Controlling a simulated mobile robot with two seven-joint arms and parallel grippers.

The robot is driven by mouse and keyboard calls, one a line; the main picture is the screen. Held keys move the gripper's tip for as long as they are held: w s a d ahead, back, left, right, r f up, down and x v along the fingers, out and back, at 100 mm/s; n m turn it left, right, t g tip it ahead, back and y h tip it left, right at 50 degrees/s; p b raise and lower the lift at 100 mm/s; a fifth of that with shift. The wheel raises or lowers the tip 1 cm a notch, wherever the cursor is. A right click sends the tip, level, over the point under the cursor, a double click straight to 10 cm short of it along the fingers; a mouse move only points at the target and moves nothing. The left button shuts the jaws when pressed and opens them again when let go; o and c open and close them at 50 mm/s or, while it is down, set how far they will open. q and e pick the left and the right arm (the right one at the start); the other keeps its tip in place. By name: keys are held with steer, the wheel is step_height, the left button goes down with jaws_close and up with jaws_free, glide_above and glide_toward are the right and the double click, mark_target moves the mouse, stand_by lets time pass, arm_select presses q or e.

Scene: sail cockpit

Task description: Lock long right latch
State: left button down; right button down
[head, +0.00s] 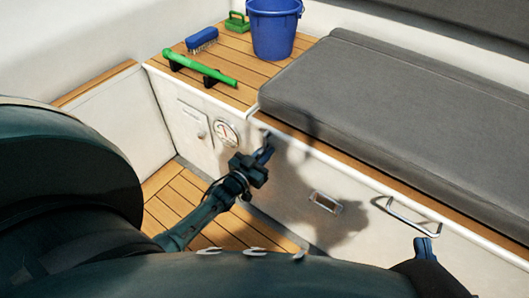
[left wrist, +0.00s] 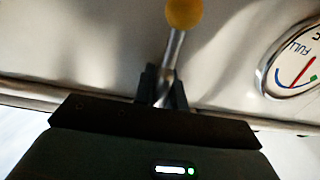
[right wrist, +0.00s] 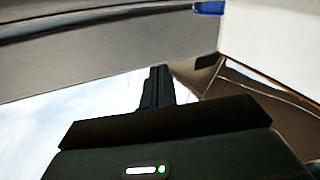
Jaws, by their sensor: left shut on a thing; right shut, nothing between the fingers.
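My left gripper (head: 265,152) is at the white locker front (head: 300,180), below the near corner of the grey cushion. In the left wrist view its fingers (left wrist: 162,88) are shut around the shaft of a metal lever (left wrist: 175,48) with a yellow ball end (left wrist: 184,12). The lever is hidden behind the gripper in the head view, and I cannot tell whether it is the long right latch. My right gripper (head: 424,246) is shut and empty, just below a metal bar handle (head: 412,218). It also shows shut in the right wrist view (right wrist: 158,72).
A round gauge (head: 227,133) is left of my left gripper. A small recessed plate (head: 325,201) is on the locker front. Above are a grey cushion (head: 390,105), a blue bucket (head: 273,30), a blue brush (head: 201,39) and a green tube (head: 195,68). Wooden floor (head: 200,210) lies below.

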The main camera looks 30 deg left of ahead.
arm_select(q)
steer(key=c, duration=1.5)
jaws_free()
steer(key=s+p, duration=0.1)
steer(key=s, duration=0.3)
steer(key=s+p, duration=0.1)
steer(key=s, duration=0.3)
steer(key=s+a+p, duration=0.1)
steer(key=s, duration=0.4)
steer(key=shift+s, duration=0.1)
arm_select(e)
steer(key=shift+d+f+m+g+h, duration=0.15)
steer(key=shift+d+m+g+h, duration=0.5)
steer(key=shift+g+h, duration=0.4)
arm_select(q)
steer(key=shift+r+p, duration=0.1)
steer(key=shift+p, duration=0.2)
